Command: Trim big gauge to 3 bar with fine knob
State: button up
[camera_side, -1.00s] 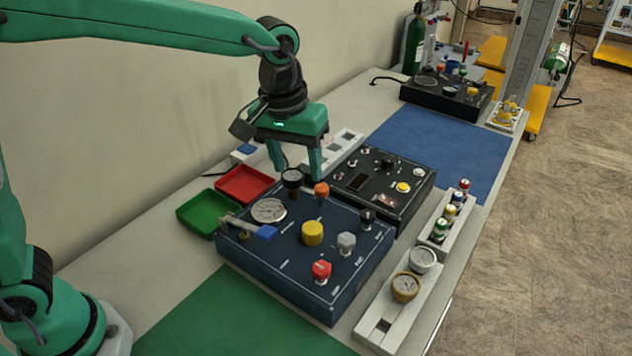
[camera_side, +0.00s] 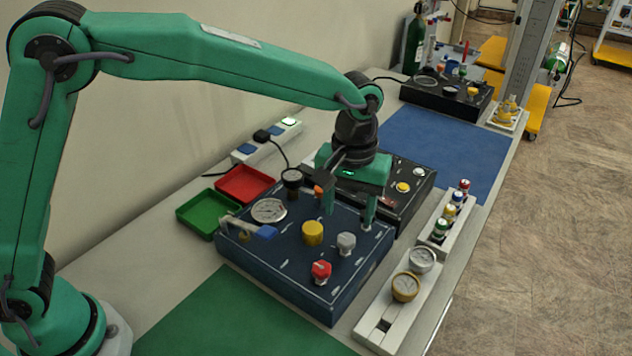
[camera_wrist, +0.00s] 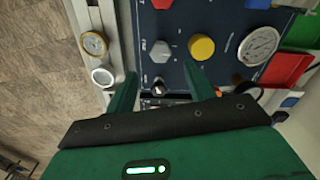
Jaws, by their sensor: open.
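The dark blue panel (camera_side: 290,275) carries the big gauge (camera_side: 268,210), a round white dial whose reading is too small to tell. On it stand a yellow knob (camera_side: 312,233), a grey knob (camera_side: 346,243), a red knob (camera_side: 321,271) and an orange knob (camera_side: 318,190). I cannot read which is the fine knob. My gripper (camera_side: 348,218) is open and points down over the panel's back right. In the wrist view a small black knob (camera_wrist: 157,86) lies between the open fingers (camera_wrist: 163,83), not gripped. In the side view a finger largely hides it.
A black panel (camera_side: 412,170) stands just behind, partly covered by my gripper. Red (camera_side: 243,184) and green (camera_side: 206,214) trays lie left. A rack with two small gauges (camera_side: 405,287) stands right. The green mat (camera_side: 235,325) in front is clear.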

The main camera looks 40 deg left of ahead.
aim_at(346, 238)
jog(key=shift+f, duration=3.5)
jog(key=c, duration=1)
